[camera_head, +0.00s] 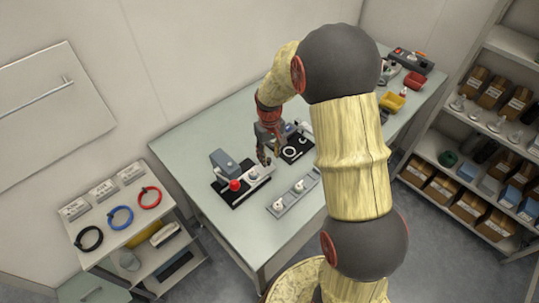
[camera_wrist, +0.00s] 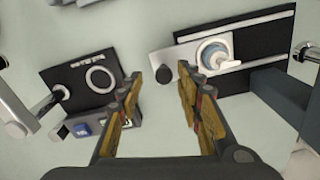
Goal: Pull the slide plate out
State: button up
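The slide plate (camera_wrist: 185,55) is a silver plate on a dark base with pale rails (camera_wrist: 265,20). In the wrist view a black knob (camera_wrist: 164,75) stands at its left end, and a round white-and-blue part (camera_wrist: 214,52) sits on it. In the head view the slide plate (camera_head: 256,175) lies at the front of a grey press with a red ball (camera_head: 235,185). My gripper (camera_wrist: 159,72) is open and empty, with the knob between its fingertips in the picture. I cannot tell whether they are level with it. In the head view my gripper (camera_head: 266,158) is just above the plate's end.
A black fixture with a white ring (camera_wrist: 100,79) stands beside the gripper on the table (camera_head: 210,140). A grey strip with small white parts (camera_head: 293,195) lies nearer the front edge. Yellow (camera_head: 391,102) and red (camera_head: 414,80) bins stand farther back. The front table corner is clear.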

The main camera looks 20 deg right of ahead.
jog(key=shift+r, duration=0.1)
notch_tip(320, 180, up, 12)
dwell(0.5)
dwell(0.5)
jog(key=s+a+r+t, duration=0.2)
jog(key=s+r, duration=0.3)
jog(key=s, duration=0.3)
jog(key=s+a+r+t, duration=0.1)
jog(key=s+a+r, duration=0.2)
jog(key=s, duration=0.6)
jog(key=s+a+r+m+t, duration=0.1)
jog(key=s+a+r+t, duration=0.1)
jog(key=s+r, duration=0.4)
jog(key=shift+s+a+r+t, duration=0.3)
jog(key=shift+s+a, duration=0.55)
jog(key=shift+s, duration=0.5)
